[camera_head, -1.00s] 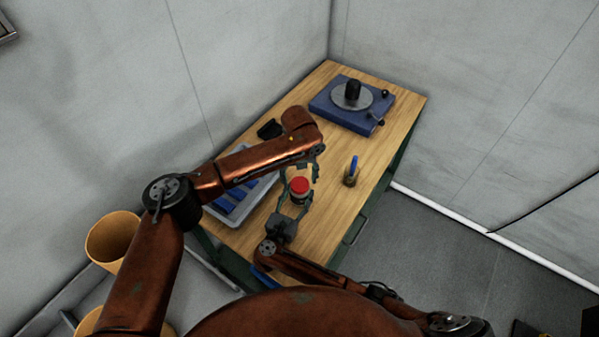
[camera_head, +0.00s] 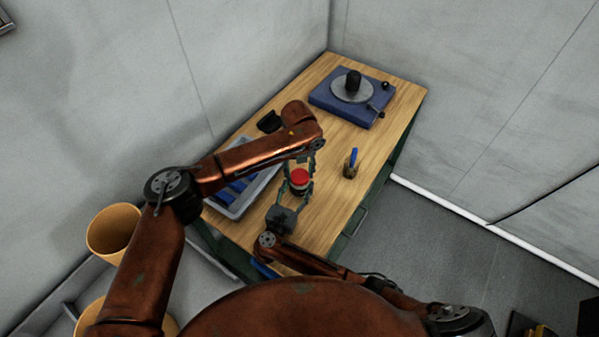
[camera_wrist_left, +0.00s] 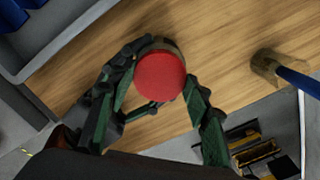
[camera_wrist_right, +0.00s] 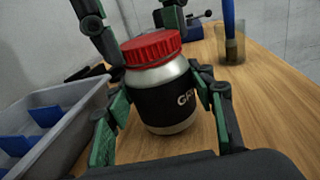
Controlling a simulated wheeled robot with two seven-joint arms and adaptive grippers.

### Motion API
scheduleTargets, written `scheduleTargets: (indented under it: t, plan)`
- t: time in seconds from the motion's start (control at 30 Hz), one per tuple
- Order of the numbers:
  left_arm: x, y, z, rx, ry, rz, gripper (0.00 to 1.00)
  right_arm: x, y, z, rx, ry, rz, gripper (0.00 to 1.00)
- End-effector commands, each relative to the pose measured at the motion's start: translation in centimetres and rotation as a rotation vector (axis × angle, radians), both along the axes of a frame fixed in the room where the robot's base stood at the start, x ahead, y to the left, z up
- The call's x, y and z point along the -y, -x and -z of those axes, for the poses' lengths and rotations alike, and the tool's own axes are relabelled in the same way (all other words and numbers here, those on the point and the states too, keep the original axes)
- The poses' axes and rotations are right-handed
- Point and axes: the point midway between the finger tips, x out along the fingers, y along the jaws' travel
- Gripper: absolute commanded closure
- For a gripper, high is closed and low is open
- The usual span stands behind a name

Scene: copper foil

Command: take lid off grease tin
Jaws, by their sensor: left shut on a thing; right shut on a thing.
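The grease tin (camera_wrist_right: 165,104) is a silver jar with a black label, upright on the bench, as the right wrist view shows. Its ribbed red lid (camera_wrist_right: 151,48) sits on top; it also shows in the head view (camera_head: 299,176) and left wrist view (camera_wrist_left: 160,76). My right gripper (camera_wrist_right: 165,112) is shut on the tin's body, one finger on each side. My left gripper (camera_wrist_left: 157,85) is shut on the lid from above, its fingers at the lid's sides. The far finger is partly hidden behind the lid in the right wrist view.
A grey tray (camera_head: 240,204) with blue dividers lies left of the tin. A small cup with a blue-handled brush (camera_head: 351,165) stands to the right. A blue box with a round plate (camera_head: 350,98) is at the back. Bare wooden bench (camera_head: 335,200) lies right of the tin.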

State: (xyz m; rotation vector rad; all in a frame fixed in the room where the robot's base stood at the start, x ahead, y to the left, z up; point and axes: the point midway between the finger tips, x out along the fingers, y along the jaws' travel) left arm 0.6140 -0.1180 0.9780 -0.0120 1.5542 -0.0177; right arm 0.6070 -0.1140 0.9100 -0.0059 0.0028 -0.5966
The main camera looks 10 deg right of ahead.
Motion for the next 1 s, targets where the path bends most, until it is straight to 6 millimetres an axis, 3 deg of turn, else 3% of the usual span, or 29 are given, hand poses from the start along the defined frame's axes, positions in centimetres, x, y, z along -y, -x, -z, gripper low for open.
scheduleTargets:
  t: [0.27,1.0]
  plan:
    - [0.01,0.03,0.03,-0.003,0.002,-0.093,0.84,0.01,-0.04,-0.13,0.002,0.0,0.0,1.0]
    - [0.1,0.09,-0.01,-0.037,0.024,-1.624,0.84,-0.04,-0.03,-0.13,0.002,0.0,-0.001,1.0]
